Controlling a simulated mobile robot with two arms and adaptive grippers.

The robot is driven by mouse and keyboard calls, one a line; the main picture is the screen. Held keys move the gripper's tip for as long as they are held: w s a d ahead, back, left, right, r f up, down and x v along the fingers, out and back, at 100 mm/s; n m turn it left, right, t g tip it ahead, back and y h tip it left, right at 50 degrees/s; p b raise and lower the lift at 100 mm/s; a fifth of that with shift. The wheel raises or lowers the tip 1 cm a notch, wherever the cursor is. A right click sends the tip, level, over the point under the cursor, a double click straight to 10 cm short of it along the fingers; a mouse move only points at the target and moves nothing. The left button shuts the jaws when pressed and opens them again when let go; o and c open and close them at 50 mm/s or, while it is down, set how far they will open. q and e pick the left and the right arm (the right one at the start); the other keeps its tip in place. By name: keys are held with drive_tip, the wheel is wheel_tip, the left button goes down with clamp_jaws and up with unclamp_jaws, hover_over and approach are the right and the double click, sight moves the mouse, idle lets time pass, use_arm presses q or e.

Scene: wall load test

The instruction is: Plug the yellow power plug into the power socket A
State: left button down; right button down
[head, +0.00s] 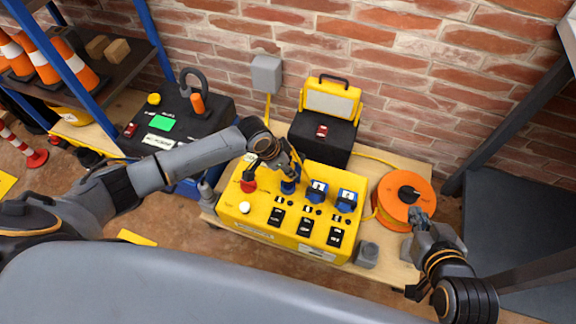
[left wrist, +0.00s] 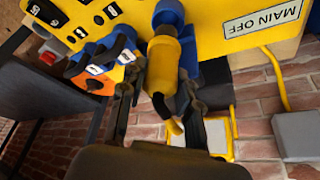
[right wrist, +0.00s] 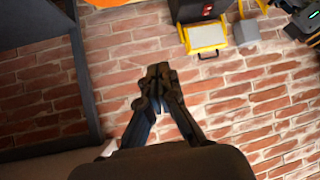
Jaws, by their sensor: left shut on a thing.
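My left gripper (head: 286,168) reaches over the yellow power panel (head: 262,212) and is shut on the yellow power plug (left wrist: 163,62). In the left wrist view the plug's front end meets a blue socket (left wrist: 168,14); how deep it sits I cannot tell. In the head view this is the leftmost blue socket (head: 289,187), partly hidden by the gripper. Two more blue sockets with lids, one in the middle (head: 317,192) and one on the right (head: 346,200), stand beside it. My right gripper (head: 420,217) is empty, its fingers together, near the orange reel.
An orange cable reel (head: 402,196) lies on the wooden table right of the panel. A black and yellow case (head: 325,125) stands behind the panel. A red knob (head: 248,185) is on the panel's left. A grey wall box (head: 267,74) is on the brick wall.

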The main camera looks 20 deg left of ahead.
use_arm(q)
drive_tip(key=shift+f, duration=0.3)
drive_tip(key=shift+f+b, duration=0.4)
drive_tip(key=shift+b, duration=0.05)
drive_tip(key=shift+f+b, duration=0.3)
drive_tip(key=shift+f, duration=0.7)
use_arm(e)
drive_tip(key=w+a+r+t+y, duration=0.1)
drive_tip(key=w+r+t, duration=0.3)
drive_tip(key=r, duration=0.4)
drive_tip(key=shift+w+a+t+y, duration=0.4)
drive_tip(key=shift+a+t, duration=0.3)
drive_tip(key=shift+t, duration=0.1)
drive_tip(key=shift+r, duration=0.1)
drive_tip(key=shift+s, duration=0.1)
use_arm(q)
drive_tip(key=shift+f, duration=0.15)
use_arm(e)
drive_tip(key=shift+s+d+f+g+h, duration=0.1)
drive_tip(key=shift+s+f+g+h, duration=0.05)
drive_tip(key=shift+f+g, duration=0.3)
drive_tip(key=shift+s+d+f+g+h, duration=0.15)
drive_tip(key=shift+f+g, duration=0.1)
drive_tip(key=shift+f, duration=0.3)
use_arm(q)
drive_tip(key=shift+f, duration=0.25)
use_arm(e)
drive_tip(key=shift+w, duration=0.1)
